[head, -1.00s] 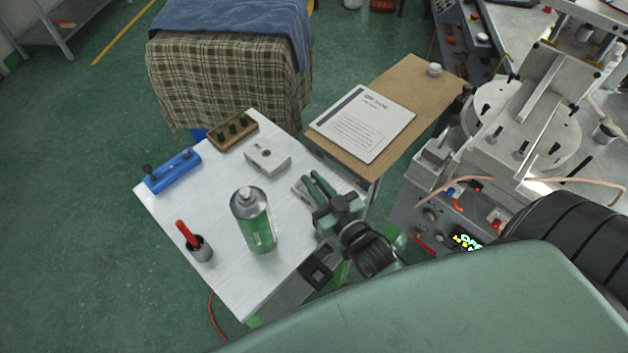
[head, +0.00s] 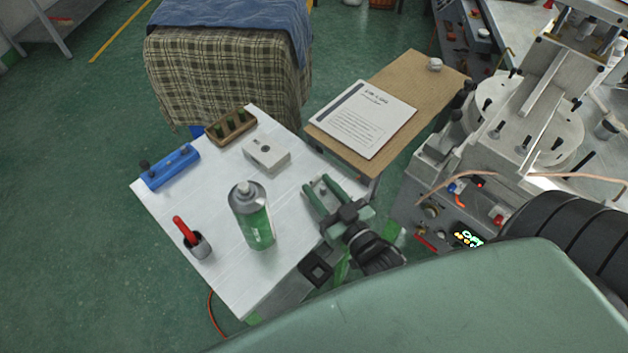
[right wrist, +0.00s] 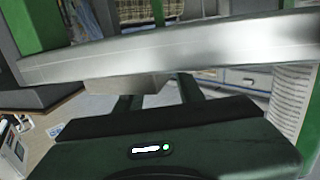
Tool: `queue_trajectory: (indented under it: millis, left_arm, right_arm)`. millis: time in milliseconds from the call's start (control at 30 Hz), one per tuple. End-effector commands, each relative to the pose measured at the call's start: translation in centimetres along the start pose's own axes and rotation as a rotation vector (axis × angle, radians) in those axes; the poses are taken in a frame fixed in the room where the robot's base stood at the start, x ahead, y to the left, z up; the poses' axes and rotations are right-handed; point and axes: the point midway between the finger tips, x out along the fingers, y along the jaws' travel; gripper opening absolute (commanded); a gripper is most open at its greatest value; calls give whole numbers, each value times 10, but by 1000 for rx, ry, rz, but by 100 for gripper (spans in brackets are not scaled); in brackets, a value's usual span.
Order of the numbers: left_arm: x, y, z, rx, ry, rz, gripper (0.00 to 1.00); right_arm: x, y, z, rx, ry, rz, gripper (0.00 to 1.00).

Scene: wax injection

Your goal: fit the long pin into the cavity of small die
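A pale grey block with a dark round hole (head: 267,154), likely the small die, lies on the white table (head: 215,285) near its back edge. My right gripper (head: 318,187) is over the table's right side, right of the block and apart from it. Its green fingers are spread, with a small grey detail between them that I cannot identify. In the right wrist view, a bright silver bar or edge (right wrist: 180,52) crosses in front of the fingers; I cannot tell what it is. I cannot make out the long pin for certain. My left gripper is not in view.
A green-and-grey can (head: 253,215) stands left of my right gripper. A cup with a red-handled tool (head: 200,246), a blue holder with black knobs (head: 170,167) and a wooden rack (head: 231,126) line the left side. A wooden side table (head: 400,88) holds a paper (head: 362,118). A machine (head: 500,130) stands right.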

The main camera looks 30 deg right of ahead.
Motion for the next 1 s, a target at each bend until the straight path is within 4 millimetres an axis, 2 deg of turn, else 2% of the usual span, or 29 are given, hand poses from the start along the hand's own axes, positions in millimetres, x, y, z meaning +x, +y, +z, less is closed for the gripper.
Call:
queue_trajectory:
  millis: [33,100,300,1000]
  left_arm:
    - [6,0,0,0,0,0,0]
    - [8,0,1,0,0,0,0]
    - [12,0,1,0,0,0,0]
    - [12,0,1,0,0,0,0]
  right_arm:
    - [-12,0,8,2,-13,1,38]
    - [-23,0,7,1,-11,1,38]
    - [-44,-1,4,-1,-6,0,38]
    - [-46,-1,-1,-2,2,0,38]
